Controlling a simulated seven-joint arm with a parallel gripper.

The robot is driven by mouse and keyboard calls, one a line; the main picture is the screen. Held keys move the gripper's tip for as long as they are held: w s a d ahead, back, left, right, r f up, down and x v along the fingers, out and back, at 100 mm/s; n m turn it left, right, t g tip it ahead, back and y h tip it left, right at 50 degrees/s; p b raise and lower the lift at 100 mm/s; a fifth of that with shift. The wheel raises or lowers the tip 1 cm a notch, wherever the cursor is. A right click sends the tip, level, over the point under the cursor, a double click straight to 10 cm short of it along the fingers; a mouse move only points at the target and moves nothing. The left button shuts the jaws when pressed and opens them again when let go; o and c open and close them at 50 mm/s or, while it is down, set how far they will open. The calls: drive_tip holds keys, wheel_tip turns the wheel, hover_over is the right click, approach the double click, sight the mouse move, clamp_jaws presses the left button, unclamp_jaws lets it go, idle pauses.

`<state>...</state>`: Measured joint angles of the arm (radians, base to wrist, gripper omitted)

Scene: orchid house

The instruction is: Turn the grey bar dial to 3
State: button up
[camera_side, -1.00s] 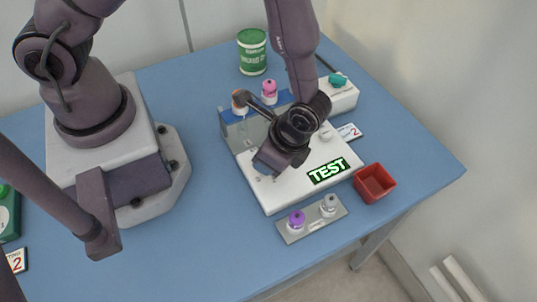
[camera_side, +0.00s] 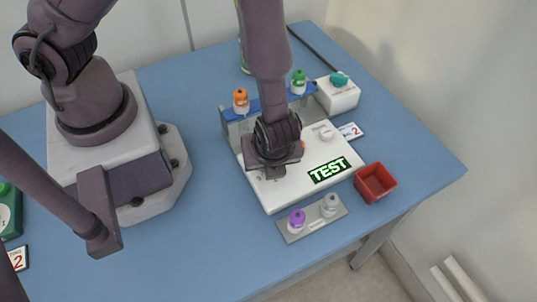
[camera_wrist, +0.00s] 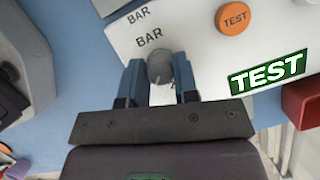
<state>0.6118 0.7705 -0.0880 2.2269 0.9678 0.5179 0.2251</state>
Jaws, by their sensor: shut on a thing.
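The grey dial (camera_wrist: 160,66) shows as a rounded grey knob in the wrist view, beside two printed BAR labels on the white panel (camera_wrist: 190,40). My gripper (camera_wrist: 158,78) has its two blue fingers shut on it, one on either side. I cannot read a scale or which number the dial points to. In the side view my gripper (camera_side: 273,168) is low over the left part of the white panel (camera_side: 285,196) and hides the dial. The green display (camera_side: 329,170) reads TEST; it also shows in the wrist view (camera_wrist: 268,72).
A red tray (camera_side: 375,183) stands right of the panel. A grey plate (camera_side: 312,222) with purple- and grey-capped vials lies in front. Orange- and green-capped vials stand on a rack (camera_side: 239,128) behind. A white box (camera_side: 337,98) has a teal knob.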

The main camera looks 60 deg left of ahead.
drive_tip(key=shift+m+t, duration=0.3)
drive_tip(key=shift+m, duration=0.6)
drive_tip(key=o, duration=0.9)
drive_tip(key=shift+d+r, duration=0.1)
drive_tip(key=v, duration=1.2)
drive_tip(key=shift+s+r, duration=0.15)
drive_tip(key=shift+r, duration=0.25)
